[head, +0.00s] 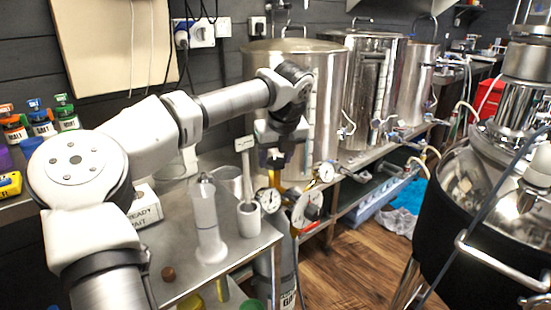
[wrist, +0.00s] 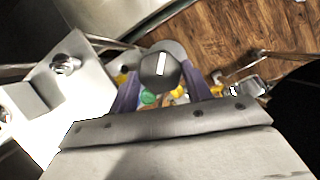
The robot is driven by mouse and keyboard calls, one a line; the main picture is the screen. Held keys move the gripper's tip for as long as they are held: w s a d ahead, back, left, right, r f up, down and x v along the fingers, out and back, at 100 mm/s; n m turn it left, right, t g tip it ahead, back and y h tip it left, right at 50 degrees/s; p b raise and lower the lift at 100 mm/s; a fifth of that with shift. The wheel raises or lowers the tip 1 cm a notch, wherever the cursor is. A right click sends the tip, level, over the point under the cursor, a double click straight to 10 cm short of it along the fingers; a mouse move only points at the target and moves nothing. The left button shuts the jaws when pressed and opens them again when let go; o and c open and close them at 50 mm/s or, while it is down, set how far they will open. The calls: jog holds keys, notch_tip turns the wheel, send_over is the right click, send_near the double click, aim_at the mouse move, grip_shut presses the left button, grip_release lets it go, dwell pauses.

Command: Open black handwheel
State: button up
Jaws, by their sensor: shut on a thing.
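The black handwheel (wrist: 160,68) is a dark, faceted knob with a white stripe on its face, at the upper middle of the wrist view. My gripper (wrist: 161,88) has its two purplish fingers on either side of it and is shut on it. In the head view my gripper (head: 275,162) points down beside the steel table, above the pressure gauges. There the handwheel is hard to make out behind the gripper. The white stripe is slightly tilted from upright in the wrist view.
The steel table (head: 235,250) holds a white cylinder stand (head: 207,225). Steel tanks (head: 300,90) stand behind. Wooden floor (head: 345,270) is open at right, before a black-sided kettle (head: 470,250).

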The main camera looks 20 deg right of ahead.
jog(key=shift+f, duration=0.1)
dwell(0.3)
jog(key=o, duration=1)
jog(key=shift+c, duration=0.2)
jog(key=p+v, duration=0.2)
jog(key=v, duration=1.2)
jog(key=shift+f, duration=0.1)
